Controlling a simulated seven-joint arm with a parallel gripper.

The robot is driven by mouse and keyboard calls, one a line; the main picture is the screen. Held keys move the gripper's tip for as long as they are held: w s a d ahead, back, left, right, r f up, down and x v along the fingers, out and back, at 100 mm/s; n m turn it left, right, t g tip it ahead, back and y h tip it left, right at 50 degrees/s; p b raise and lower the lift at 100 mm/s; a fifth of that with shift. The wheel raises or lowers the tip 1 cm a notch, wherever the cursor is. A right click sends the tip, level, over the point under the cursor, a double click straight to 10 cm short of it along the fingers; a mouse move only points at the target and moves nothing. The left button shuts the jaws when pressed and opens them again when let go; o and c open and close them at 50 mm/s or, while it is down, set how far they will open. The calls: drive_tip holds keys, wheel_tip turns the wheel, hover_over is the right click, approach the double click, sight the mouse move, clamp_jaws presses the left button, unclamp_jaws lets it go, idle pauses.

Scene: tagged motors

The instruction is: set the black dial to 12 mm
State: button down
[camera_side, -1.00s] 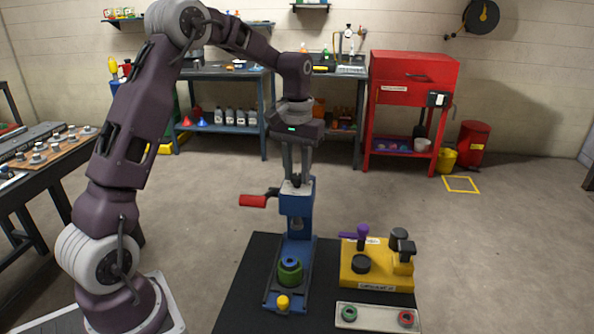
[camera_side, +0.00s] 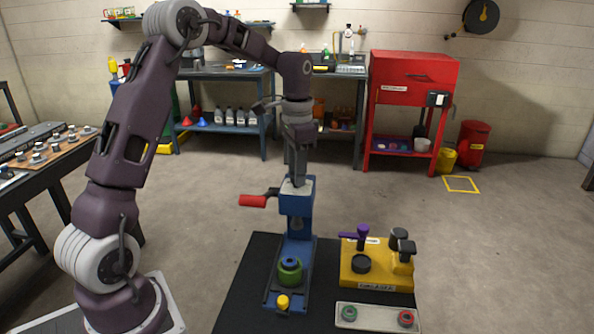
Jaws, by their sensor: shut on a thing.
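A blue press (camera_side: 298,204) stands upright on the black mat, with a red-handled lever (camera_side: 253,200) out to its left. The black dial (camera_side: 297,182) is on the pale top of the press, small and mostly hidden by my fingers. My gripper (camera_side: 298,178) points straight down from above and is shut on the dial. The fingers are seen nearly edge-on. No scale or pointer reading can be made out at this size.
A green part (camera_side: 290,270) and a yellow knob (camera_side: 283,302) sit low on the press base. To the right are a yellow fixture (camera_side: 376,276) with a purple handle and black knobs, and a pale tray (camera_side: 377,317) with green and red rings.

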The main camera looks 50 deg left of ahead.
drive_tip(key=shift+m, duration=1.5)
drive_tip(key=c, duration=1.1)
unclamp_jaws()
wheel_tip(320, 180, up, 7)
drive_tip(key=shift+r, duration=0.1)
